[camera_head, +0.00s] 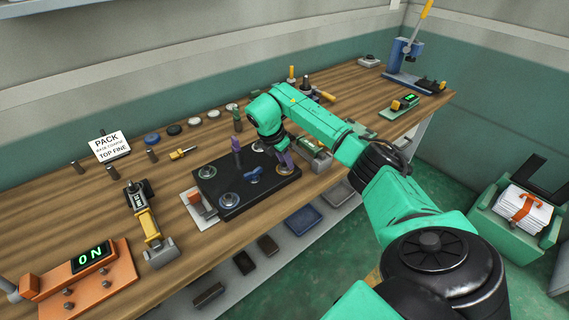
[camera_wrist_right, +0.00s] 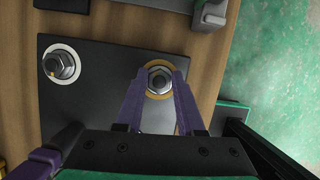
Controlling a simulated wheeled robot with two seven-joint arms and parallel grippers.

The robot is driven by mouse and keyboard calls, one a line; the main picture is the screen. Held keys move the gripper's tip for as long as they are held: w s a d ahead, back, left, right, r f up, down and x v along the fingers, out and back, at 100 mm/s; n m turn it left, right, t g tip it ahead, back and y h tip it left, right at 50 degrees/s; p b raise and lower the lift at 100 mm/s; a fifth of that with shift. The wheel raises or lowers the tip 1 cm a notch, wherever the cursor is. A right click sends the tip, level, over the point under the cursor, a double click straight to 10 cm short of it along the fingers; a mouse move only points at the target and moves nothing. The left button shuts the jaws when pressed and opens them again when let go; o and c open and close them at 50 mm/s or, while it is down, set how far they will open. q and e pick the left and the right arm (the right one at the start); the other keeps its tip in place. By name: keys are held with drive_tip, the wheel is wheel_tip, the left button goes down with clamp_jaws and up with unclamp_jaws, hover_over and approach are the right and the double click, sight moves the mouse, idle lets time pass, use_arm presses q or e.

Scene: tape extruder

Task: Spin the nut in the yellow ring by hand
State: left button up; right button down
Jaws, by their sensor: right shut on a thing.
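The black plate (camera_head: 235,212) lies on the workbench and carries several nuts with rings around them. In the right wrist view, the yellow ring (camera_wrist_right: 148,94) lies flat on the plate, with a grey hex nut (camera_wrist_right: 160,80) in its middle. My right gripper (camera_wrist_right: 159,78) has its purple fingertips on either side of this nut and is shut on it. In the head view, my right gripper (camera_head: 285,163) reaches down at the plate's right end and hides most of the ring and nut.
Another nut (camera_wrist_right: 60,65) sits in a pale ring on the plate. An orange device (camera_head: 85,275) reading ON is at the left. A yellow-handled tool (camera_head: 150,225) lies between.

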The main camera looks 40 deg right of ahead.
drive_tip(key=m, duration=0.2)
drive_tip(key=m+g, duration=0.1)
drive_tip(key=m, duration=0.1)
drive_tip(key=shift+m+g, duration=0.3)
drive_tip(key=shift+f+m+g+y+b, duration=0.1)
drive_tip(key=shift+m+g+y+b, duration=0.3)
drive_tip(key=shift+m, duration=0.7)
drive_tip(key=shift+c, duration=2.2)
unclamp_jaws()
drive_tip(key=p+v, duration=0.5)
drive_tip(key=v, duration=0.3)
drive_tip(key=shift+p, duration=0.3)
drive_tip(key=o, duration=0.4)
